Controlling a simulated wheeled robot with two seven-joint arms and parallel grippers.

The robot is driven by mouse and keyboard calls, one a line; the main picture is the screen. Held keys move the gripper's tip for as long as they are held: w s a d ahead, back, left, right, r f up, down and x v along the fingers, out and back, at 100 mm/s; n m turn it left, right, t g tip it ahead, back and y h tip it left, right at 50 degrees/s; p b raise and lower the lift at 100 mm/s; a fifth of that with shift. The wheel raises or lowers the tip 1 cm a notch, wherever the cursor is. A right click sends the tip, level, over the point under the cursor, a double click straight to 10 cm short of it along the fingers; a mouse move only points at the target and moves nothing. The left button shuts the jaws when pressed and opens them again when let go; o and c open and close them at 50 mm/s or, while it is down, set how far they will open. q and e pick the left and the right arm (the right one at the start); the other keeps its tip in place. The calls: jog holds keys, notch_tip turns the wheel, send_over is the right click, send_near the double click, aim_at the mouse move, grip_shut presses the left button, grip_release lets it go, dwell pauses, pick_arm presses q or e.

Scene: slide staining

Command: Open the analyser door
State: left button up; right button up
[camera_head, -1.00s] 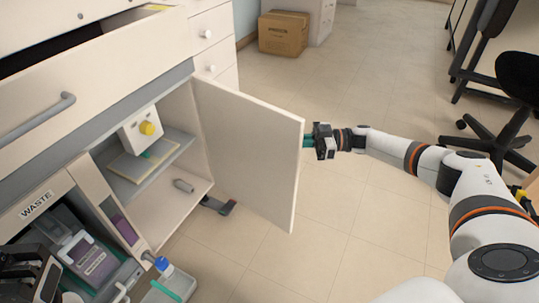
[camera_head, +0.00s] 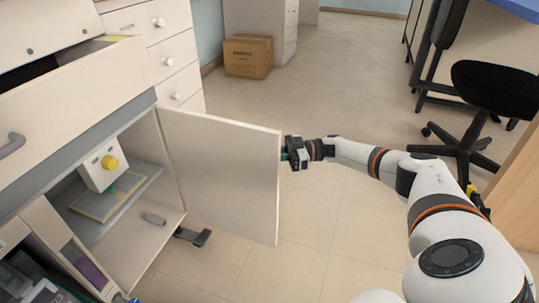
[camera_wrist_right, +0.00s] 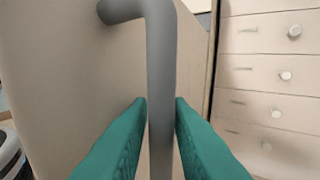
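The analyser door (camera_head: 225,170) is a pale panel that stands swung wide open from the cabinet, its free edge toward the right. My right gripper (camera_head: 292,153) is at the outer face of the door, by its free edge. In the right wrist view, the grey bar handle (camera_wrist_right: 161,70) runs between the teal fingers of my right gripper (camera_wrist_right: 161,112), which are shut on it. My left gripper is not in view.
A drawer unit (camera_head: 150,45) stands behind the door, and a cardboard box (camera_head: 248,55) is on the floor beyond. A black chair (camera_head: 490,90) is at the right. A floor bracket (camera_head: 193,237) lies beneath the door.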

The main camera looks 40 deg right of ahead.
jog(key=shift+s+d, duration=0.15)
jog(key=shift+d, duration=0.15)
jog(key=v, duration=1.1)
jog(key=shift+s+d, duration=0.1)
jog(key=shift+d, duration=0.05)
